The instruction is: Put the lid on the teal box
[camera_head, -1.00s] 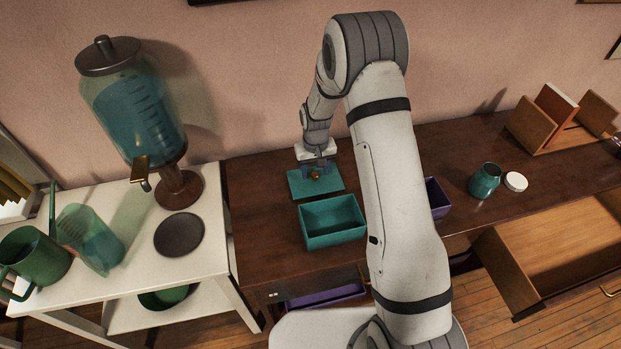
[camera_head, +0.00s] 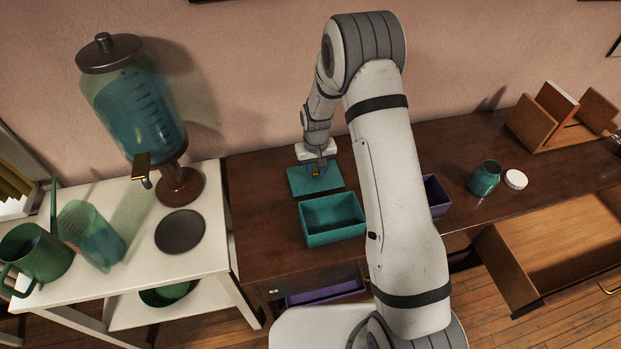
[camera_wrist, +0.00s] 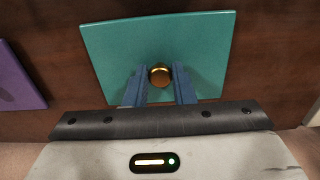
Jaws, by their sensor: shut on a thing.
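The teal lid (camera_head: 299,182) is a flat square plate with a small brass knob (camera_wrist: 159,75) at its middle. It is at the back of the dark wooden cabinet top, behind the teal box. My gripper (camera_head: 316,172) points down at the lid, its blue fingers shut on the knob, as the wrist view also shows. I cannot tell whether the lid touches the wood. The teal box (camera_head: 333,235) stands open and empty in front of the lid, its inside visible from above.
A purple box (camera_head: 437,196) is partly hidden behind my arm, and a purple panel (camera_wrist: 15,80) shows in the wrist view. A teal jar (camera_head: 484,178) and white cap (camera_head: 515,180) stand at right. A drink dispenser (camera_head: 135,110) stands on the white table at left.

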